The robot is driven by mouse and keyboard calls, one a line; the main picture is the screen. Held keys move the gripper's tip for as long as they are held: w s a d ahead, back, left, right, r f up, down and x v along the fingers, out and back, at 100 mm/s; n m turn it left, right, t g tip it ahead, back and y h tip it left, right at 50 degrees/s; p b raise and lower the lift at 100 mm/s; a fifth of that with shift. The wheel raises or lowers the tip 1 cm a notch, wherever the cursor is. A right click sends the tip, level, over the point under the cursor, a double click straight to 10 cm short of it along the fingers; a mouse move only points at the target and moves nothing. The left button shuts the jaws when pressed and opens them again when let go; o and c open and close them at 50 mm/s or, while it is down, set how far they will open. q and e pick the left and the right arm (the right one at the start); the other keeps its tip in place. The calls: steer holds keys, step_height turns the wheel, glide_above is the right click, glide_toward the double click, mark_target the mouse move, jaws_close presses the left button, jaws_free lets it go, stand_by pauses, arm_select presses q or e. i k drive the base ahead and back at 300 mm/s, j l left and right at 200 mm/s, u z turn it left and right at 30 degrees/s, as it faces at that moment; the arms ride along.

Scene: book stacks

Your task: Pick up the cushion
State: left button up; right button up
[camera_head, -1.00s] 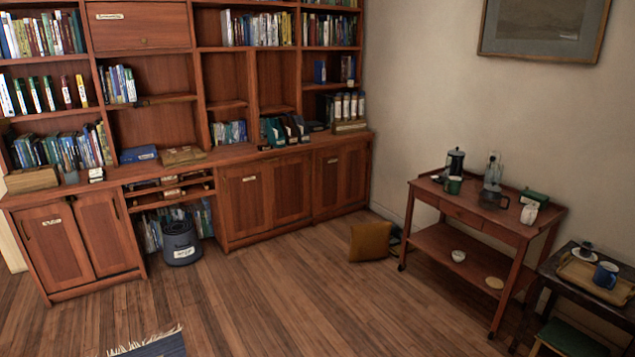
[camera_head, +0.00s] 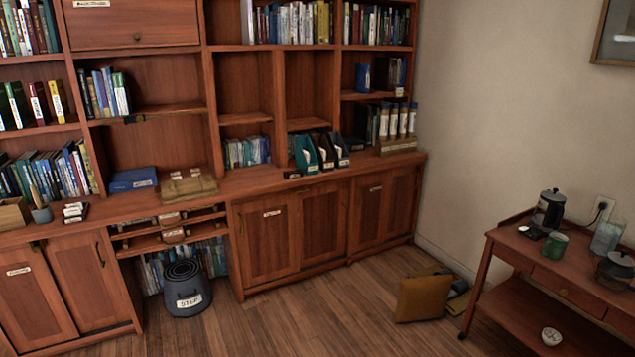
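The cushion (camera_head: 423,298) is a mustard-brown square on the wooden floor in the head view, right of the middle. It is tilted up on its edge, between the cabinets and the wooden trolley. Darker and yellowish items lie partly hidden behind it. Neither of my grippers shows in the view.
A tall wooden bookcase with cabinets (camera_head: 322,225) runs along the back. A dark round step stool (camera_head: 187,290) stands before it at the left. A wooden trolley (camera_head: 565,283) with a coffee press (camera_head: 548,210) stands at the right. The floor (camera_head: 300,325) in front is clear.

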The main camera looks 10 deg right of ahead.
mark_target(419, 299)
steer(key=i+j+z, duration=0.15)
steer(key=i+z, duration=0.25)
steer(key=i, duration=0.2)
steer(key=i+j+z, duration=0.3)
steer(key=i+z, duration=0.15)
steer(key=i, duration=0.15)
steer(key=i+j+z, duration=0.4)
steer(key=i+j, duration=0.1)
